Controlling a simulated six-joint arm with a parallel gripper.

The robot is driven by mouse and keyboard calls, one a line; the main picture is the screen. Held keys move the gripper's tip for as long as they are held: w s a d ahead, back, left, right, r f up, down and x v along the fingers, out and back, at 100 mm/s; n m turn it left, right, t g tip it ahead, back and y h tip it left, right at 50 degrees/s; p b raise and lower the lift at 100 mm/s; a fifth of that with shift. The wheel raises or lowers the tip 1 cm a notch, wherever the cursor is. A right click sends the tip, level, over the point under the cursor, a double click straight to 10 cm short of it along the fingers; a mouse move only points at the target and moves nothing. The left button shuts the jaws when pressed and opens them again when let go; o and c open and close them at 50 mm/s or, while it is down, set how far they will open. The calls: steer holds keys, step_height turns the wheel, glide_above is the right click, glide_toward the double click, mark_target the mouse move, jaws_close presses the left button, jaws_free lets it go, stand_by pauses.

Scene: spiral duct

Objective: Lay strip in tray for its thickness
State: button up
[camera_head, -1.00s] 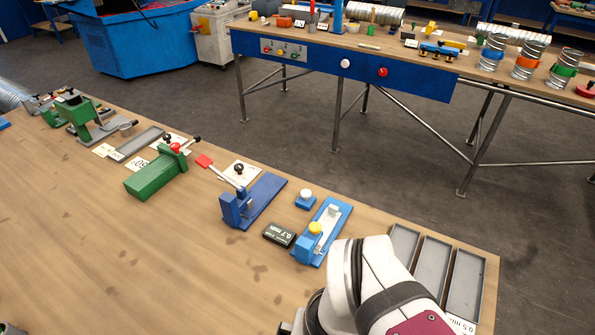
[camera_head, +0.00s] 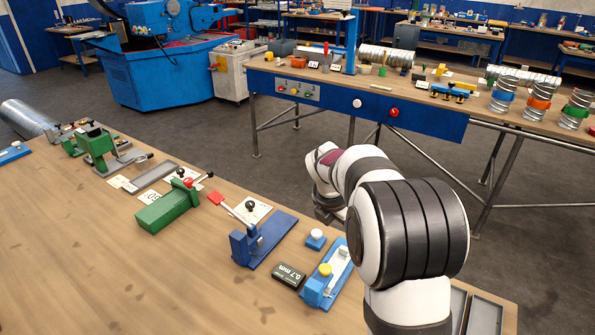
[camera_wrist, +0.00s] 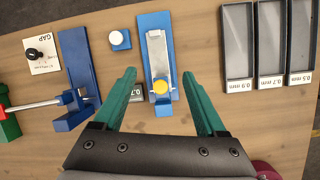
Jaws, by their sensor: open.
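A silver metal strip (camera_wrist: 157,58) lies flat on a blue fixture (camera_wrist: 147,22) with a yellow knob (camera_wrist: 160,87) at its near end. In the head view the strip (camera_head: 338,262) shows on the same fixture, partly behind my arm. My gripper (camera_wrist: 159,74) is open and empty, with one teal finger on each side of the fixture in the wrist view; its height above it is unclear. Three grey trays stand to the right, labelled 0.9 mm (camera_wrist: 238,42), 0.7 mm (camera_wrist: 271,42) and 0.5 mm (camera_wrist: 302,40). They look empty. My arm hides most of them in the head view.
A dark block marked 0.7 mm (camera_head: 289,275) lies left of the fixture. A white-knobbed blue block (camera_head: 316,238), a blue lever tool (camera_head: 262,240) and a green tool (camera_head: 168,208) stand nearby. The left front of the table is clear.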

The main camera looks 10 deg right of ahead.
mark_target(343, 249)
steer(key=w+d+f+n, duration=0.1)
steer(key=w+f, duration=0.1)
steer(key=f, duration=0.3)
steer(key=w+d+f, duration=0.2)
steer(key=f, duration=0.3)
steer(key=w+d+f+n, duration=0.1)
steer(key=w+d+f, duration=0.1)
steer(key=f, duration=0.4)
steer(key=shift+w+d+n, duration=0.25)
steer(key=shift+w+n, duration=0.05)
steer(key=shift+w, duration=0.1)
